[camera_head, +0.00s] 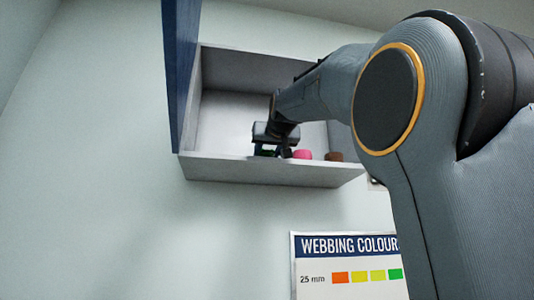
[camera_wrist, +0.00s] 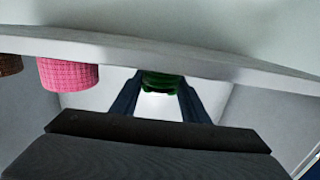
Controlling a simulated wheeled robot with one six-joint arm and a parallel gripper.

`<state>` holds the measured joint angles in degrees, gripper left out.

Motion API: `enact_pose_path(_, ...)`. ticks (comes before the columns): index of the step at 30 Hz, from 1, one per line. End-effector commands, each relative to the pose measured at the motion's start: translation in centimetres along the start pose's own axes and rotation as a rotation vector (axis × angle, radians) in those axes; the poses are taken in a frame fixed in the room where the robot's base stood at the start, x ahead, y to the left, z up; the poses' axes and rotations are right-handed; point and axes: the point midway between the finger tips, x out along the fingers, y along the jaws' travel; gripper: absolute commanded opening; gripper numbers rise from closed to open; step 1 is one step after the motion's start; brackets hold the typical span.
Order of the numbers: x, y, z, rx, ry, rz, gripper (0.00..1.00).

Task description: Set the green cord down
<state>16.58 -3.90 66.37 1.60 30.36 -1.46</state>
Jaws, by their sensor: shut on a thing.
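The green cord (camera_wrist: 163,82) is between the tips of my gripper (camera_wrist: 160,98) in the wrist view, and the two dark blue fingers are shut on it. In the head view my gripper (camera_head: 272,151) reaches into the open wall cabinet (camera_head: 270,168), low behind its front lip. Only a small patch of the green cord (camera_head: 266,153) shows there. The lip hides its lower part, so I cannot tell whether it touches the cabinet floor.
A pink roll (camera_head: 302,154) and a brown roll (camera_head: 334,156) stand to the right of my gripper in the cabinet. The blue door (camera_head: 180,70) is open at the left. A webbing colour chart (camera_head: 345,265) hangs below. The cabinet's left part looks clear.

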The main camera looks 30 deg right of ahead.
Motion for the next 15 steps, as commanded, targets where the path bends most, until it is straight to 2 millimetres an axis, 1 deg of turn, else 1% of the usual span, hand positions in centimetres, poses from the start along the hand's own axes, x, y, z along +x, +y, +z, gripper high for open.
enact_pose_path(4,0.03,0.0,0.35,0.0,0.0,0.0,0.15)
enact_pose_path(5,0.03,0.0,0.33,0.0,0.0,0.0,0.44)
enact_pose_path(6,0.02,0.0,0.29,0.0,0.0,0.0,0.51)
enact_pose_path(8,0.02,0.0,0.27,0.0,0.0,0.0,0.6)
enact_pose_path(15,0.02,0.01,0.25,0.0,0.0,0.0,0.6)
